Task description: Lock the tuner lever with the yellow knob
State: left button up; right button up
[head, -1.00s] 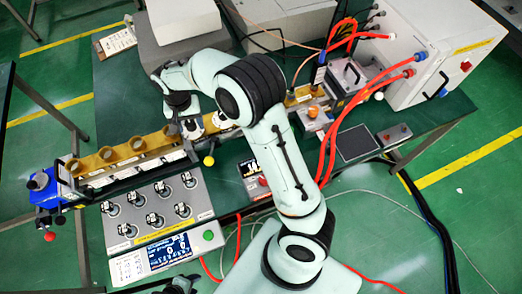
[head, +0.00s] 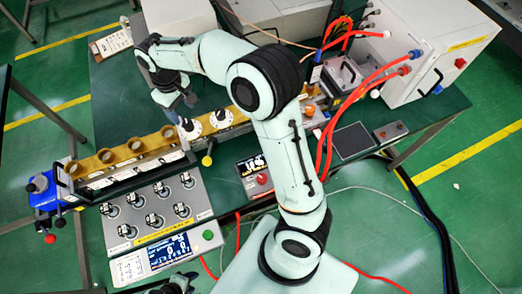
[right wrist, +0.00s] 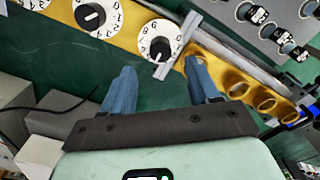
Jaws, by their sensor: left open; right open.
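The yellow knob (head: 207,161) is a small ball on a short dark stem. It hangs at the front side of the brass-coloured rail, below the white numbered dials (head: 221,118). My right gripper (head: 180,108) is open and empty behind the rail, near the left dial (head: 190,128). In the right wrist view its two blue-grey fingers (right wrist: 163,78) are spread wide. A grey bar (right wrist: 176,46) stands beside the nearer dial (right wrist: 159,42), beyond the fingertips. The yellow knob is not seen in the wrist view. My left gripper (head: 180,285) shows only partly at the bottom edge.
The rail has several open rings (head: 105,156) to the left and a blue end block (head: 42,196). A grey switch panel (head: 155,215) lies in front. Red hoses (head: 333,130) and a white cabinet (head: 430,45) stand right.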

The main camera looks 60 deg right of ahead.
aim_at(207, 161)
jog(key=k, duration=1.5)
